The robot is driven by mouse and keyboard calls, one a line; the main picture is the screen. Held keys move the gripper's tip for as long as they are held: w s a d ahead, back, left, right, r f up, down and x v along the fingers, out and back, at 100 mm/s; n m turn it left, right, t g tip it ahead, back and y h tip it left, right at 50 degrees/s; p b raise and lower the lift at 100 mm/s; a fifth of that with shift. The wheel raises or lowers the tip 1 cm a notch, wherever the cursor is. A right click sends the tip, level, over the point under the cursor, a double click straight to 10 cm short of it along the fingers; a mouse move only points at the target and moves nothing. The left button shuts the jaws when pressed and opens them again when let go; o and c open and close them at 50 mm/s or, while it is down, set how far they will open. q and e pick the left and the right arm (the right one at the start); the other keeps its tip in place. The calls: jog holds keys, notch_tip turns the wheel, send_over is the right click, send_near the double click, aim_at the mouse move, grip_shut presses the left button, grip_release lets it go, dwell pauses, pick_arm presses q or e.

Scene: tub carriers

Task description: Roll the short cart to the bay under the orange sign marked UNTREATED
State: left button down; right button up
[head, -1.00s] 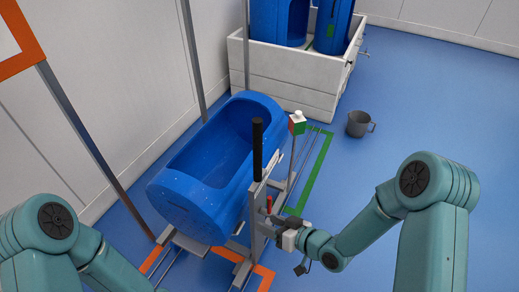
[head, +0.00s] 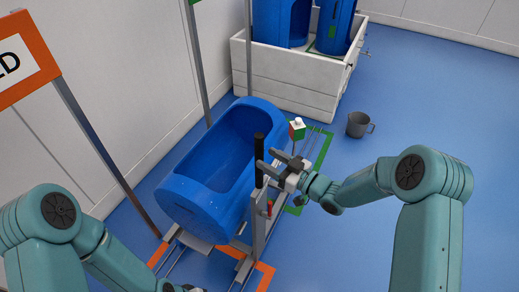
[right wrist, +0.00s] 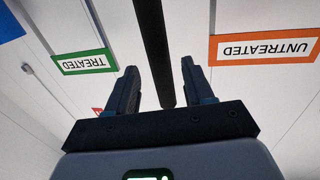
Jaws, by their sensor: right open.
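The cart carries a long blue open tub (head: 185,203) and has an upright grey post (head: 258,222) topped by a black handle (head: 258,150). A small red lever (head: 269,208) sits on the post. My right gripper (head: 268,165) is open at the black handle. In the right wrist view the dark handle bar (right wrist: 152,45) lies between the open fingers. The orange sign (head: 48,72) shows only "ED" in the head view; the right wrist view shows UNTREATED on the orange sign (right wrist: 263,48), upside down. My left gripper (head: 182,287) is barely in view at the bottom edge.
Orange floor marking (head: 262,278) lies at the cart's near end, green marking (head: 322,152) at its far right. A white crate (head: 290,85) with blue tubs stands behind. A green TREATED sign (right wrist: 84,62) hangs on the wall side.

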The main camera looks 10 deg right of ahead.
aim_at(259, 154)
jog(key=shift+p+x, duration=0.35)
jog(key=shift+x, duration=1.9)
grip_shut()
jog(key=shift+f, duration=0.1)
